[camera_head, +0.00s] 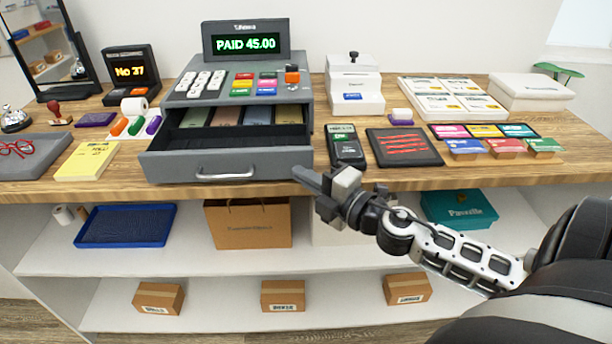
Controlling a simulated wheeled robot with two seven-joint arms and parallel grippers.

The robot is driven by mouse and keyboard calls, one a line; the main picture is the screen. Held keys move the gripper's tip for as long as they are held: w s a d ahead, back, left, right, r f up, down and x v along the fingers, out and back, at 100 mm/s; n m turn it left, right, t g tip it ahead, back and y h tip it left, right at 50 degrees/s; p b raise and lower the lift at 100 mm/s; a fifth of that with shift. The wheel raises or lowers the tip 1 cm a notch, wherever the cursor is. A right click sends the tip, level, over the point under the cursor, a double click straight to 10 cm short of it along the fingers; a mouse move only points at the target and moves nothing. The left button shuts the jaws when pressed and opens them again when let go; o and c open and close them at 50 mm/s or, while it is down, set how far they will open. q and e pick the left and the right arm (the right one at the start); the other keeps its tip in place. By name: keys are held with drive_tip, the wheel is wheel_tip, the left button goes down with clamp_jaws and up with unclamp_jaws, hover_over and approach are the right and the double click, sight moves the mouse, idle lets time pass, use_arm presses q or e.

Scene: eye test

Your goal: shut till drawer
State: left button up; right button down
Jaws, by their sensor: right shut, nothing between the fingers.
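The grey cash register (236,88) stands on the wooden counter, and its display reads "PAID 45.00". Its till drawer (180,166) is pulled out toward me, past the counter's front edge. Banknotes (257,115) lie in the drawer's rear compartments. A silver handle (225,175) is on the drawer front. My right gripper (300,174) is shut and empty, with its fingertips by the right end of the drawer front. I cannot tell whether they touch it. My left gripper is not in view.
A card terminal (345,147) and a dark tray with red items (404,147) stand right of the drawer. A yellow notepad (86,161) lies to its left. Below, the shelf holds a paper bag (249,225) and a blue tray (125,226).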

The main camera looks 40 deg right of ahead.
sight(312, 167)
drive_tip(key=shift+w+d, duration=0.65)
drive_tip(key=shift+w, duration=0.3)
drive_tip(key=shift+w+d, duration=0.6)
drive_tip(key=shift+w, duration=0.3)
